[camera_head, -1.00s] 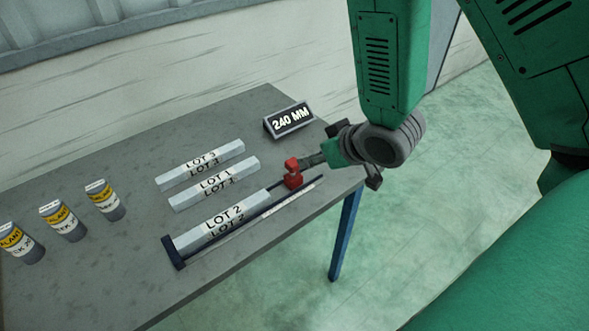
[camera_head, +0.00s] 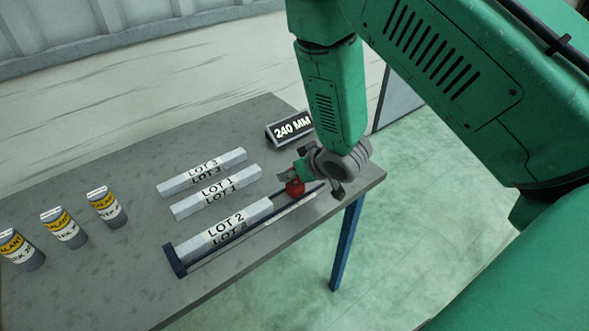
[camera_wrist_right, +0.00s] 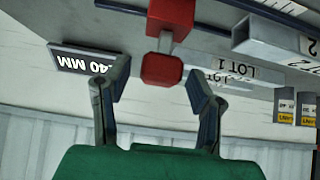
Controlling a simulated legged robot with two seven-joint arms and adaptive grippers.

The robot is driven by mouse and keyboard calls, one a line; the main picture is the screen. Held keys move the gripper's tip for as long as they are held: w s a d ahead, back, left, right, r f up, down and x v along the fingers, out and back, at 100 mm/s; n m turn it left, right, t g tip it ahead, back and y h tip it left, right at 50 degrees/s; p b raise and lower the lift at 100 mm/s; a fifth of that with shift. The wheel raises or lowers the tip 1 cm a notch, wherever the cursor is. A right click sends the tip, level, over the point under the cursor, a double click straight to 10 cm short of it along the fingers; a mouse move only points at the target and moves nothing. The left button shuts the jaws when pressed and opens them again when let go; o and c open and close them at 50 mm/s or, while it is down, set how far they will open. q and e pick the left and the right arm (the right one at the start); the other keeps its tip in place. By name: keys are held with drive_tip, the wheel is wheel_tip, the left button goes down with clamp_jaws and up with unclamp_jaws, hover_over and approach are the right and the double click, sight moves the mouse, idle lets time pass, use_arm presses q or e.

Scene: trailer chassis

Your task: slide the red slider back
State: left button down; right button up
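The red slider (camera_head: 295,188) sits near the right end of a dark rail fixture (camera_head: 190,266) on the grey table. Its red block and knob also show in the right wrist view (camera_wrist_right: 162,70). The white LOT 2 bar (camera_head: 226,230) lies along the fixture, its right end a short way left of the slider. My right gripper (camera_head: 289,173) is at the slider, partly hiding it in the head view. In the right wrist view its two fingers (camera_wrist_right: 155,82) are apart, with the red knob showing between their tips and no clear contact. My left gripper is not in view.
White LOT 3 (camera_head: 202,173) and LOT 1 (camera_head: 216,192) bars lie behind the fixture. A 240 MM sign (camera_head: 291,127) stands at the back right. Several labelled cans (camera_head: 107,208) stand at the left. The table's front edge runs close beside the fixture.

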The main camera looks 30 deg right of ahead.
drive_tip(key=shift+a, duration=0.15)
clamp_jaws()
drive_tip(key=d, duration=0.5)
drive_tip(key=shift+w+d+p, duration=0.15)
drive_tip(key=shift+p, duration=0.2)
drive_tip(key=shift+a, duration=0.2)
drive_tip(key=shift+o, duration=0.8)
unclamp_jaws()
drive_tip(key=shift+d, duration=0.35)
drive_tip(key=shift+s+r, duration=0.2)
drive_tip(key=v, duration=1.1)
